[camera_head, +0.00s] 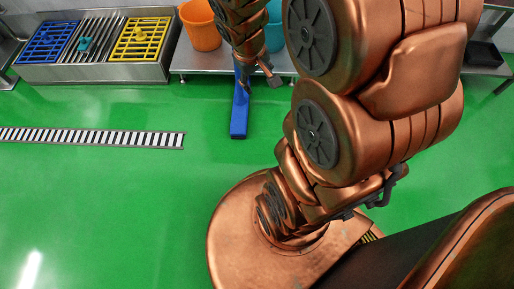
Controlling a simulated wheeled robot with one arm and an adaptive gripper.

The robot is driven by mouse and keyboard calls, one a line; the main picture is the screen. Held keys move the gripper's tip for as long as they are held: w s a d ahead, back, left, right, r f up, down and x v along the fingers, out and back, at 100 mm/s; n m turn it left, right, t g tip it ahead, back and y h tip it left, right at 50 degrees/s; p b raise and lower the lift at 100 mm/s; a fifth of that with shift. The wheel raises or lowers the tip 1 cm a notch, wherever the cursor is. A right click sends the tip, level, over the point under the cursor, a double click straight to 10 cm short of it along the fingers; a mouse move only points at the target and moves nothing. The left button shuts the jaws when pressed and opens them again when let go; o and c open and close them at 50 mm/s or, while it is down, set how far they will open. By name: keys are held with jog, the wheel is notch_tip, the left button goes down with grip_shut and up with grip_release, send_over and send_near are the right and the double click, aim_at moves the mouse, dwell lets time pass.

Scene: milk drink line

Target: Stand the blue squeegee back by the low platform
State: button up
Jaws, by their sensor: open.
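The blue squeegee (239,115) shows as a long blue bar at the green floor, top centre, in front of a low steel platform (196,64). Its far end is partly hidden by my gripper, so I cannot tell whether a handle rises from it. My gripper (261,82) hangs over the far end of the bar, pointing down, with its fingers apart. No object shows between the fingers. I cannot tell whether a finger touches the squeegee.
An orange bucket (201,27) and a teal bucket (273,30) stand on the platform. A steel basin unit (95,73) with a blue grate and a yellow grate is at the upper left. A floor drain grating (90,137) runs at left. The green floor (110,210) is clear.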

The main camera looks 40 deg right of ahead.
jog(key=s+a+r+g+y, duration=0.1)
jog(key=s+a+r+g, duration=0.1)
jog(key=s+a, duration=0.5)
jog(key=s+a+r+g+y, duration=0.2)
jog(key=s+a, duration=0.5)
jog(key=s, duration=0.4)
jog(key=shift+s+a+r+n+g, duration=0.2)
jog(key=shift+a+n+g, duration=0.1)
jog(key=shift+n, duration=0.1)
jog(key=shift+w, duration=0.1)
